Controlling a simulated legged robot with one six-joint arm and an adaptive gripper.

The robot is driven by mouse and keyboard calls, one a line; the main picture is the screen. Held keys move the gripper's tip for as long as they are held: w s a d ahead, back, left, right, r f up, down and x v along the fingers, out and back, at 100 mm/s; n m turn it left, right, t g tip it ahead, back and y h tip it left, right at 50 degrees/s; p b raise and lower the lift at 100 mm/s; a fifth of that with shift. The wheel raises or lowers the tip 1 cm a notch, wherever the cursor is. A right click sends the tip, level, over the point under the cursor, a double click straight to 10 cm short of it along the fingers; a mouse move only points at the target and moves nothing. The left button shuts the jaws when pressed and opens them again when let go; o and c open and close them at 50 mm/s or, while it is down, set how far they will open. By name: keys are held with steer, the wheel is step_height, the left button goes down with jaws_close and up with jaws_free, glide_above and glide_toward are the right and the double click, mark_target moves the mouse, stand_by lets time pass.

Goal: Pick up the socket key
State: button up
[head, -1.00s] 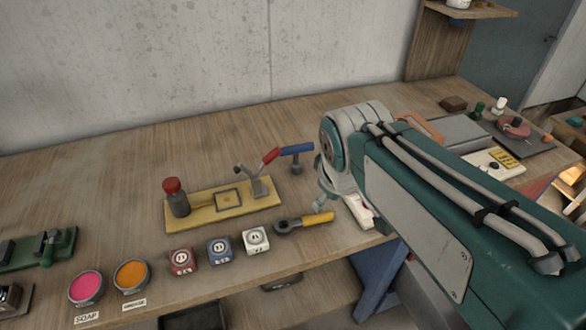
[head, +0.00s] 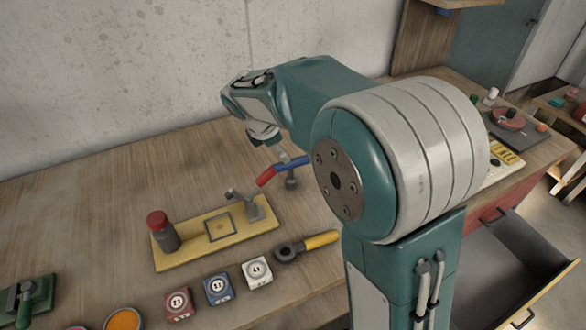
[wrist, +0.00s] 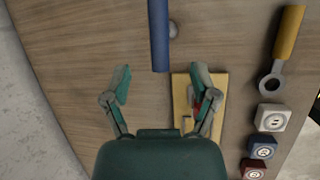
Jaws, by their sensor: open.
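The socket key, which I take to be the blue bar-handled tool with a grey metal stem (head: 291,163), stands on the bench behind the yellow fixture, partly hidden by my arm. In the wrist view its blue bar (wrist: 158,36) runs from the top edge down towards the space between my fingers. In the head view my gripper (head: 270,140) is above and behind the key, partly hidden.
A yellow fixture plate (head: 192,252) with a red-handled clamp (head: 265,177) and a red-capped bottle (head: 162,232) is close by. A yellow-handled ring tool (head: 320,240) and several socket blocks (head: 218,289) lie in front. An open drawer (head: 515,285) is at lower right.

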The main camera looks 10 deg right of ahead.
mark_target(290, 164)
steer(key=x, duration=0.2)
steer(key=shift+w+a+f, duration=0.1)
steer(key=shift+a+f, duration=0.05)
steer(key=shift+f, duration=0.35)
steer(key=shift+w+a+f, duration=0.1)
steer(key=shift+w+f, duration=0.05)
steer(key=shift+f, duration=0.45)
steer(key=x, duration=0.2)
steer(key=d+x, duration=0.1)
steer(key=x, duration=0.2)
steer(key=shift+d+r, duration=0.1)
steer(key=shift+d, duration=0.05)
steer(key=shift+c, duration=1.2)
steer(key=shift+a, duration=0.3)
jaws_close()
steer(key=shift+d, duration=0.1)
